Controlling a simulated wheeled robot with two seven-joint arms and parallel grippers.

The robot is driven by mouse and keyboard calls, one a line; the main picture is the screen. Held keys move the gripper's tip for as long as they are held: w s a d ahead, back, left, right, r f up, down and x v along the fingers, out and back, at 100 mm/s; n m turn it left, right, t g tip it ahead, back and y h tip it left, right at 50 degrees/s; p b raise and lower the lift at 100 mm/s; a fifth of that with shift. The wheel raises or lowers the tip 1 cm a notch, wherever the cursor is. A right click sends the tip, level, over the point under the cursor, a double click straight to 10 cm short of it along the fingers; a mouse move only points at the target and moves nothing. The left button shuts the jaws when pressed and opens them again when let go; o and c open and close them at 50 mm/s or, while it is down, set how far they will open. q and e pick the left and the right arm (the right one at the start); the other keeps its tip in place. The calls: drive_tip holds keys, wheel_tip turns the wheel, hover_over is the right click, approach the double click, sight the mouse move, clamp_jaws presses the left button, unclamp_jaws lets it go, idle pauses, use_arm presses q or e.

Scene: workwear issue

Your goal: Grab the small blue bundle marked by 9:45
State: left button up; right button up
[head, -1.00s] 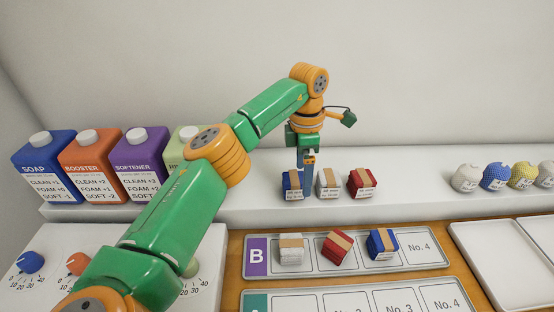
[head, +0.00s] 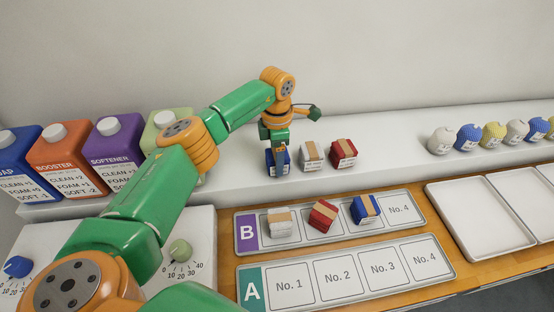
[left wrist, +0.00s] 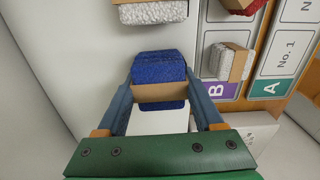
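A small blue bundle (head: 271,168) with a tan band stands at the left end of a row on the white ledge. In the left wrist view the blue bundle (left wrist: 158,68) lies between the two fingers of my left gripper (left wrist: 160,88). The fingers flank its sides with no clear gap, so I cannot tell whether they press on it. In the head view my left gripper (head: 278,158) is down over this bundle and partly hides it. Another blue bundle (head: 365,208) sits on tray B under No. 3. The small print on the labels is unreadable. My right gripper is out of view.
A white bundle (head: 312,156) and a red bundle (head: 343,153) stand right of the gripper. Tray B (head: 412,222) also holds white and red bundles; tray A (head: 440,276) is empty. A pale tray (head: 475,235) is empty.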

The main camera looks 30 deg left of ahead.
use_arm(q)
drive_tip(key=c, duration=0.7)
drive_tip(key=shift+c, duration=0.2)
